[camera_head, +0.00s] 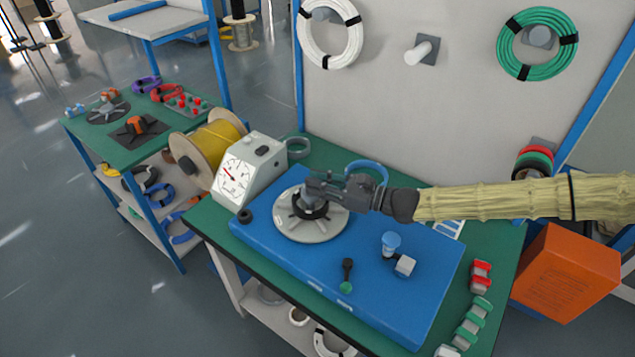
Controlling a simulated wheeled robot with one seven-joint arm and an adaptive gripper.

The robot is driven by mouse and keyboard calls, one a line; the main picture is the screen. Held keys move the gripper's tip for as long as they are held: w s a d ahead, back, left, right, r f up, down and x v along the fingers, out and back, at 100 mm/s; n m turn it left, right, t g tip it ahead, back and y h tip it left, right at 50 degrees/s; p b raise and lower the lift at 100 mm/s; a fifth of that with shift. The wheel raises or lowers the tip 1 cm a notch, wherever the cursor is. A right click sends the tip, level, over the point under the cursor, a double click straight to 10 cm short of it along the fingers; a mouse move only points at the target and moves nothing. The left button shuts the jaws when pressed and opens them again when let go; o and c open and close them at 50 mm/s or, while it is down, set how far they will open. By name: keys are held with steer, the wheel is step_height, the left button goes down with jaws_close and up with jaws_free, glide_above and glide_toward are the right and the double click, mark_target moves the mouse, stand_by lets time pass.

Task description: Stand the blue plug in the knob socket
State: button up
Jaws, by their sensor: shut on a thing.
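My gripper (312,193) reaches in from the right, low over a round grey spoked dial (322,232) on the blue board (270,238). Its fingers are shut at the dial's hub, on what looks like the dark knob (310,208). The fingers hide most of the hub, so I cannot see the exact grip or any socket opening there. A blue-capped plug (391,242) is on the board to the right of the dial, apart from my gripper. It looks upright, beside a small grey block (405,265).
A black plug with a green end (346,276) is on the board's front part. A white gauge box (248,170) and yellow cable spool (208,148) stand at left. Red and green blocks (476,310) line the table's right edge. A cable board (400,90) rises behind.

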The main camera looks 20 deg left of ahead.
steer(key=shift+f, duration=0.4)
stand_by(0.3)
steer(key=o, duration=0.8)
steer(key=shift+o, duration=0.2)
steer(key=shift+r, duration=0.15)
step_height(320, 180, up, 8)
steer(key=p, duration=0.3)
stand_by(0.5)
